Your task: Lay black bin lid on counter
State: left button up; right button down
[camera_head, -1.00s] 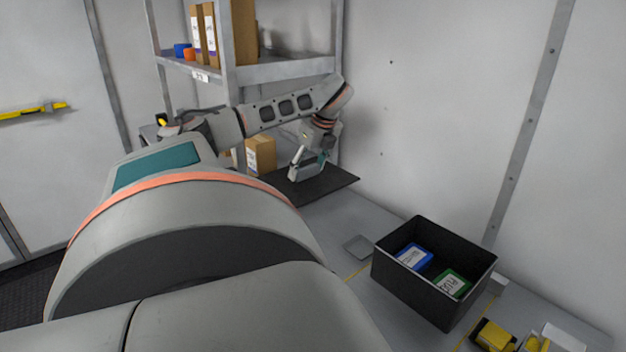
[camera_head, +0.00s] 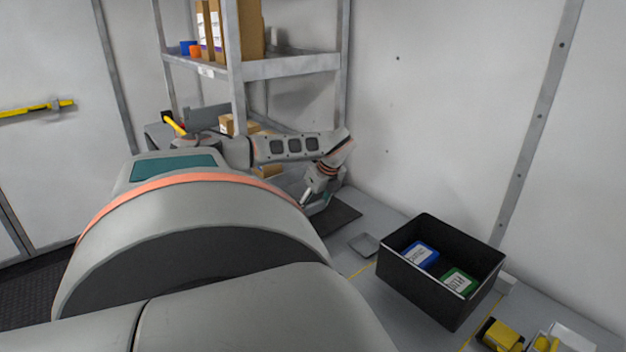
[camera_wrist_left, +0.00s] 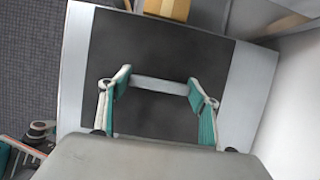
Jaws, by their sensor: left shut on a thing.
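The black bin lid (camera_head: 342,215) is a flat dark panel low over the grey counter, behind the open bin; part of it is hidden by my arm. In the left wrist view the lid (camera_wrist_left: 150,55) spans most of the counter's width, with a grey bar handle (camera_wrist_left: 165,87) on top. My left gripper (camera_head: 308,200) is above the lid, and in the wrist view its fingertips (camera_wrist_left: 157,84) close on the two ends of that handle. I cannot tell whether the lid's underside touches the counter. My right gripper is out of view.
The black bin (camera_head: 440,295) holds a blue pack (camera_head: 420,255) and a green pack (camera_head: 460,281). A small grey plate (camera_head: 364,244) lies beside it. Yellow items (camera_head: 502,336) are at the front right. A shelf rack (camera_head: 290,66) and cardboard boxes stand behind the lid.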

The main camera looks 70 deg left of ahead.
aim_at(314, 212)
pick_arm(q)
notch_tip(314, 212, down, 4)
jog(key=shift+b, duration=0.75)
jog(key=shift+r, duration=0.1)
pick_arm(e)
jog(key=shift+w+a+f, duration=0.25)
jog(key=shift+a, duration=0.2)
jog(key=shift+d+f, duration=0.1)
pick_arm(q)
jog(key=o, duration=1.2)
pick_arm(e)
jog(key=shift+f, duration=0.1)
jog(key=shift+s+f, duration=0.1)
